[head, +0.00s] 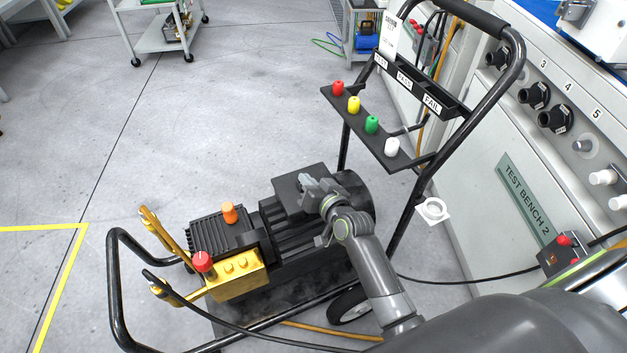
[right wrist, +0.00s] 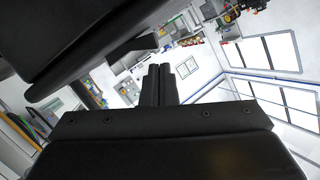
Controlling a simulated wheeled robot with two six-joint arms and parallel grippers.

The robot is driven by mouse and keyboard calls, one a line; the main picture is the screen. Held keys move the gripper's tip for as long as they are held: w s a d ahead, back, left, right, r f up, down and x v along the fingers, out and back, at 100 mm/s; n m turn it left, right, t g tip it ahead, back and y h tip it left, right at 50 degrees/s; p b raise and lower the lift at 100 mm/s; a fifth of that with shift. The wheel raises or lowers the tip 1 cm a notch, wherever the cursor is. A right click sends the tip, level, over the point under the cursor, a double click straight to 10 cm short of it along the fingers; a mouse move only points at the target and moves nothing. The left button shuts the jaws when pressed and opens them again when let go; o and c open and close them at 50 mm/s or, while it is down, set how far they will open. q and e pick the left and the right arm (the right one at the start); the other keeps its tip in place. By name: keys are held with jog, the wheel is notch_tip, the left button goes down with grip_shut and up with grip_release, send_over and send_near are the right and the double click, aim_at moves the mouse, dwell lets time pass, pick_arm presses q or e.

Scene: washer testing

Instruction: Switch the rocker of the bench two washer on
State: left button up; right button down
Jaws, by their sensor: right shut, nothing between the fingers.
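The pressure washer (head: 285,235) stands on a black tube-frame cart beside the bench labelled TEST BENCH 2 (head: 525,199). It has a black motor, a brass pump block (head: 238,277) with a red knob (head: 202,261), and an orange cap (head: 229,212). A dark box (head: 290,180) sits on top of the motor. I cannot make out the rocker; my gripper and arm cover part of the box. My right gripper (head: 308,184) appears over that box, shut and empty; contact cannot be told. Its closed fingers also show in the right wrist view (right wrist: 160,85). My left gripper is out of view.
The cart's handle (head: 512,70) rises at the right, with a shelf (head: 365,128) of red, yellow, green and white caps and a tray (head: 425,88) marked FAIL. A black hose crosses below the pump. Open floor (head: 190,130) lies to the left.

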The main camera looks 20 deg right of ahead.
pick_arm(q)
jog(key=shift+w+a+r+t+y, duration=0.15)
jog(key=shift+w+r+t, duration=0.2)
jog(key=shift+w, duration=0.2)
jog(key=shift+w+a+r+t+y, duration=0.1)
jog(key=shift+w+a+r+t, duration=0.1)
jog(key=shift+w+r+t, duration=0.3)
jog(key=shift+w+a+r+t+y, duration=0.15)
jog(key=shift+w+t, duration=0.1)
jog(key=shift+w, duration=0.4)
pick_arm(e)
jog(key=shift+a+f, duration=0.25)
jog(key=shift+f, duration=0.25)
